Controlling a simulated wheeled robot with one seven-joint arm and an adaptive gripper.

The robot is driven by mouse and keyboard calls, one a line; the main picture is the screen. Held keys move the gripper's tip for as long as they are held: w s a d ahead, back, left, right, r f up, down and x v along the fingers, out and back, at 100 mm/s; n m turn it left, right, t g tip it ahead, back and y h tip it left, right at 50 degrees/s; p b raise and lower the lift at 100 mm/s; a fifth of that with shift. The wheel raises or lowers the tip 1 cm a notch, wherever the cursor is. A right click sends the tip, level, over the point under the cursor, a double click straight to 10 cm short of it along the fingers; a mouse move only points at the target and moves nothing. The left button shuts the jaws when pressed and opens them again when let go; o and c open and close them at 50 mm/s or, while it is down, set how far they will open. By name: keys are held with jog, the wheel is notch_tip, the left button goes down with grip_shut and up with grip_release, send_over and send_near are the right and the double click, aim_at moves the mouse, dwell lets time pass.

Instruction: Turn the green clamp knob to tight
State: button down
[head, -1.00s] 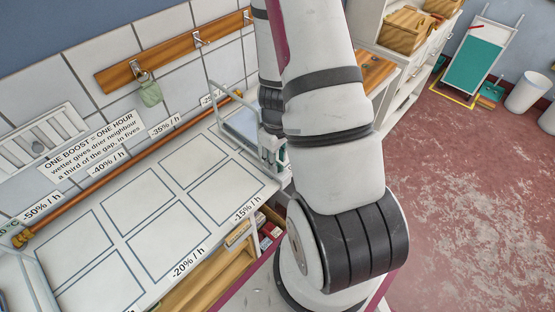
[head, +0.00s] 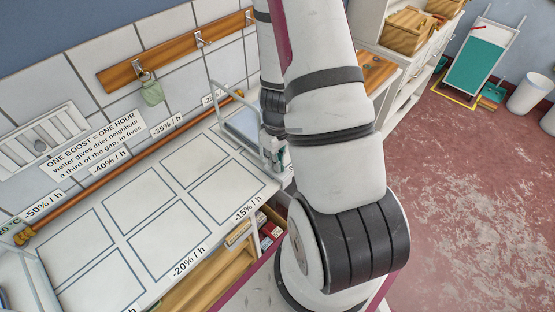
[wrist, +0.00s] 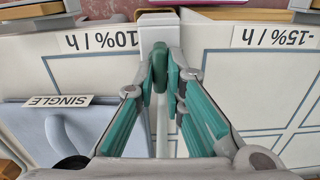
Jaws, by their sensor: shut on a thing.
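The green clamp knob (wrist: 159,60) shows in the wrist view at the end of a white bar (wrist: 157,24), between my fingertips. My gripper (wrist: 162,78) has its teal and grey fingers closed around the knob, one on each side. The fingers cover part of the knob, and I cannot read its turn angle or any tight mark. In the head view my gripper (head: 275,152) shows only in part at the right end of the white worktop; my arm hides the rest, and the knob cannot be made out there.
A blue-grey padded board (wrist: 70,128) with a "SINGLE" label lies left of my fingers. The white worktop (head: 150,217) has outlined panels and percentage labels. A copper pipe (head: 130,163) runs along its back. A thin metal frame (head: 213,98) stands near my gripper.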

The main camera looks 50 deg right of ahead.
jog(key=m, duration=0.4)
jog(key=shift+p, duration=0.4)
jog(key=m, duration=0.4)
jog(key=shift+d+m, duration=0.15)
jog(key=shift+m, duration=0.25)
jog(key=m, duration=0.4)
jog(key=shift+m, duration=0.3)
jog(key=shift+s+m, duration=0.1)
jog(key=shift+m, duration=1.9)
jog(key=c, duration=1.7)
grip_release()
jog(key=shift+o, duration=0.2)
